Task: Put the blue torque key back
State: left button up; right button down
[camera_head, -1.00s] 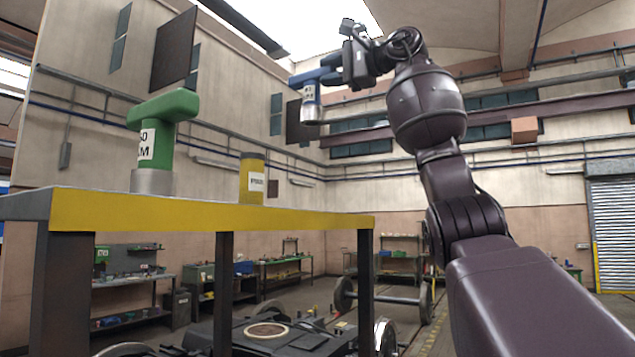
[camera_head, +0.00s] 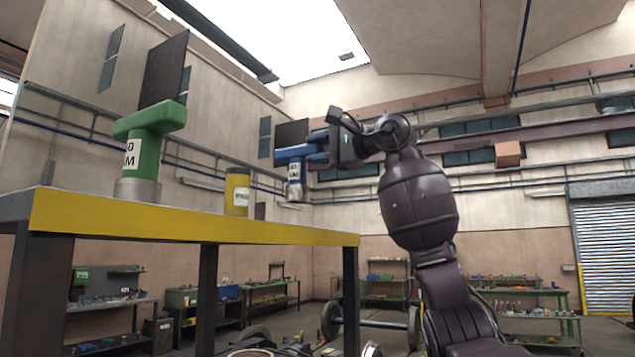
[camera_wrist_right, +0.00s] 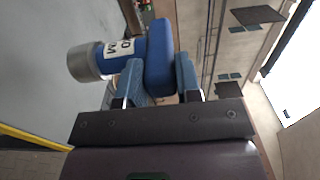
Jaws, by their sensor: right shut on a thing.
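The blue torque key (camera_head: 295,175) has a blue T-shaped handle, a white label and a silver lower end. In the right wrist view the two fingers (camera_wrist_right: 158,82) sit on either side of the blue handle (camera_wrist_right: 160,55), and the silver end (camera_wrist_right: 88,62) points left. A green torque key (camera_head: 145,150) stands on the bench at the left. My left gripper is not in view.
A yellow cylinder (camera_head: 237,192) with a white label stands on the bench right of the green key. Below and behind are wheelsets (camera_head: 330,320), workbenches with small items (camera_head: 110,305) and a roller shutter (camera_head: 605,250). The bench top itself is barely visible from this low angle.

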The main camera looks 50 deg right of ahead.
aim_at(304, 178)
jog(key=shift+f+b, duration=0.4)
jog(key=shift+f, duration=2.45)
jog(key=shift+f, duration=0.2)
jog(key=c, duration=0.8)
grip_release()
jog(key=shift+r, duration=0.2)
